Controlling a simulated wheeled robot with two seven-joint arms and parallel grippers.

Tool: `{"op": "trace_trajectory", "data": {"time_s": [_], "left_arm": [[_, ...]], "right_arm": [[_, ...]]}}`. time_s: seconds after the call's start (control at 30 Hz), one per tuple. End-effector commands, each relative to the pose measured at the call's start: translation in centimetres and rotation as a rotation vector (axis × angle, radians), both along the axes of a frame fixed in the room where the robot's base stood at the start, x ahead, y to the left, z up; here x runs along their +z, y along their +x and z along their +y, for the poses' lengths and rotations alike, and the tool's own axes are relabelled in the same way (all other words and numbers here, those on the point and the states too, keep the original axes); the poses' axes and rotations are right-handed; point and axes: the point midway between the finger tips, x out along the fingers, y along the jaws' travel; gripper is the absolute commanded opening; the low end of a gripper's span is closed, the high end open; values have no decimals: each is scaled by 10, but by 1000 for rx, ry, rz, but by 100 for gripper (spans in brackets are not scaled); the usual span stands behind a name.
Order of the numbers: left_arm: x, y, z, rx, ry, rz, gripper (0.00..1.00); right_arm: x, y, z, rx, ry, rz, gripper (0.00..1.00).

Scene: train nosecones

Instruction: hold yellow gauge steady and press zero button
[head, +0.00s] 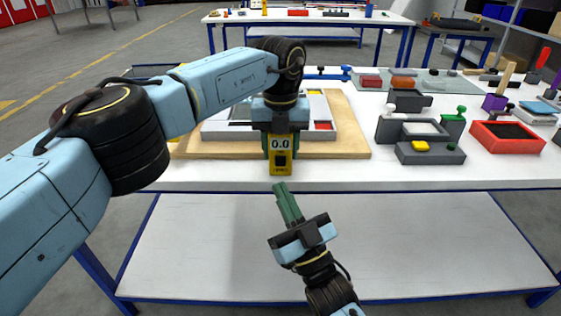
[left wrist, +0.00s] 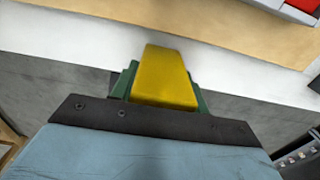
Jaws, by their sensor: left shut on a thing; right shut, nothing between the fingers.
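The yellow gauge (head: 281,167) is upright in the head view, with a display reading 0.0 and a small dark spot below it. My left gripper (head: 281,150) is shut on it, holding it at the table's front edge. In the left wrist view the gauge's yellow body (left wrist: 165,76) sits between the green fingers of my left gripper (left wrist: 163,82). My right gripper (head: 282,190) is shut and empty, its green fingertips just below the gauge and pointing up at it. I cannot make out the zero button for certain.
A wooden board (head: 352,145) with a grey tray lies on the white table (head: 385,178) behind the gauge. A lower shelf (head: 400,250) is bare.

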Motion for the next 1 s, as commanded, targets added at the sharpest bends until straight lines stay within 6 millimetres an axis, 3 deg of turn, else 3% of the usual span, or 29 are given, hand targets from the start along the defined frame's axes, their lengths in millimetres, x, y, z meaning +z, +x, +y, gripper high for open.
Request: {"op": "trace_trajectory", "data": {"time_s": [0.27,0.3,0.5,0.8,1.0], "left_arm": [[0,0,0,0,0,-1,17],[0,0,0,0,0,-1,48],[0,0,0,0,0,-1,71],[3,0,0,0,0,-1,71],[31,1,0,0,-2,-4,71]], "right_arm": [[0,0,0,0,0,0,0],[0,0,0,0,0,0,0],[0,0,0,0,0,0,0],[0,0,0,0,0,0,0],[0,0,0,0,0,0,0]]}}
